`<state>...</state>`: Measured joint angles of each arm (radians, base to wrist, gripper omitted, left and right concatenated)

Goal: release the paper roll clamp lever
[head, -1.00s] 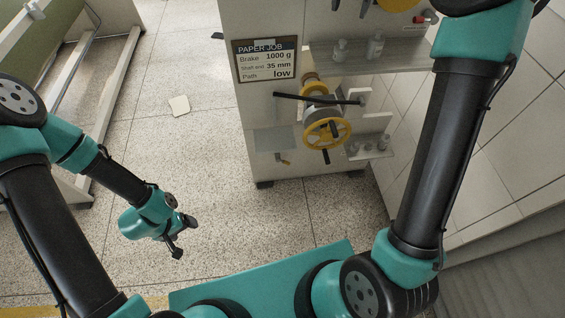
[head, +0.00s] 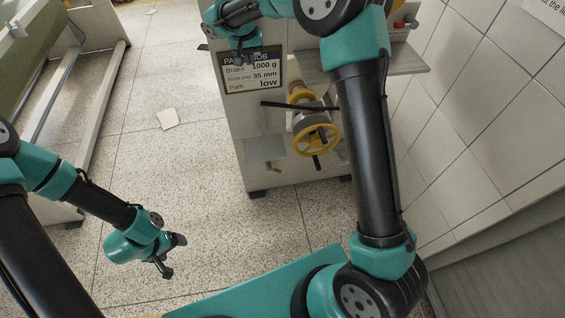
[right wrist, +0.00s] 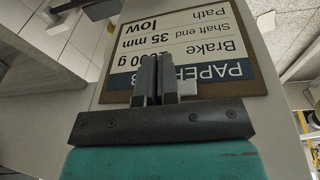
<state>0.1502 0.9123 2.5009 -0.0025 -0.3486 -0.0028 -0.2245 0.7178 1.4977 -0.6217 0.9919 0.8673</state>
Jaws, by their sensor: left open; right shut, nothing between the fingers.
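The paper roll unit on the white cabinet has a yellow handwheel (head: 317,140) and a long black bar (head: 285,104) across it. I cannot tell for sure which part is the clamp lever; the bar looks like one. My right gripper (head: 246,60) is shut and empty, in front of the top of the job sign (head: 252,76), above and left of the bar. In the right wrist view its closed fingers (right wrist: 152,76) overlap the upside-down sign (right wrist: 190,45). My left gripper (head: 172,257) is open and empty, low on the left over the floor.
A grey shelf (head: 405,62) juts from the cabinet above the roll, partly behind my right arm. A small pale panel (head: 262,147) is below left of the bar. A white sheet (head: 167,119) lies on the open floor. A tiled wall (head: 465,110) bounds the right.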

